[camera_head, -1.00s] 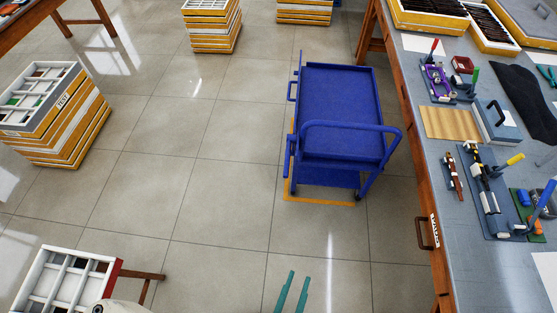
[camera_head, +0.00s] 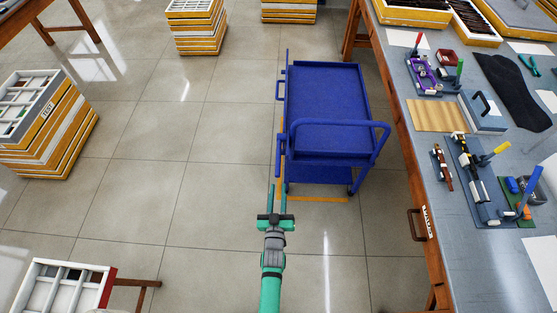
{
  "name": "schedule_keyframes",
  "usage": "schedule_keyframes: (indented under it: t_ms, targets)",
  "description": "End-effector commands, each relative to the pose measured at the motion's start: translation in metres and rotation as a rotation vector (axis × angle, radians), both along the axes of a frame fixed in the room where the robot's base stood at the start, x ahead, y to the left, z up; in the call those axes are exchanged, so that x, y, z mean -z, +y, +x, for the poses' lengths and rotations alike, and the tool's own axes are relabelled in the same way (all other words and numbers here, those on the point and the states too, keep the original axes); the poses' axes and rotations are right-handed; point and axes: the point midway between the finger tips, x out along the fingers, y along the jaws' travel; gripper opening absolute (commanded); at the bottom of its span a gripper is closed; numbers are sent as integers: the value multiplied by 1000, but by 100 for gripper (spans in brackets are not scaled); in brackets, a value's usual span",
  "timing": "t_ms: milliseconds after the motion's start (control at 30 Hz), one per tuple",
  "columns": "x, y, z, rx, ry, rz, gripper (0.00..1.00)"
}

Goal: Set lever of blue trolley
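The blue trolley (camera_head: 328,103) stands on the tiled floor, left of the workbench, with an empty top tray and a curved push handle (camera_head: 340,126) at its near end. A narrow blue upright bar, which looks like the lever (camera_head: 278,157), is at its near left corner. My gripper (camera_head: 277,188) reaches in from the bottom, its two teal fingers parallel with a gap between them. It is open and nothing shows between the fingers. The fingertips appear just below the lower end of the lever; whether they touch it I cannot tell.
The workbench (camera_head: 430,190) with fixtures and coloured-handled clamps runs along the right, close to the trolley. A yellow floor marking (camera_head: 318,198) lies under the trolley. Stacked trays (camera_head: 45,125) stand at left. The floor (camera_head: 150,200) left of the trolley is clear.

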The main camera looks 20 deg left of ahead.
Motion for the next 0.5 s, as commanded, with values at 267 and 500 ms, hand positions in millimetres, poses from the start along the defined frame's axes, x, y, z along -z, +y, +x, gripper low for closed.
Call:
schedule_keyframes:
  t_ms: [267, 500]
  targets:
    - [0, 14, 29, -16, -16, -14, 25]
    - [-1, 24, 63, -17, -17, -14, 25]
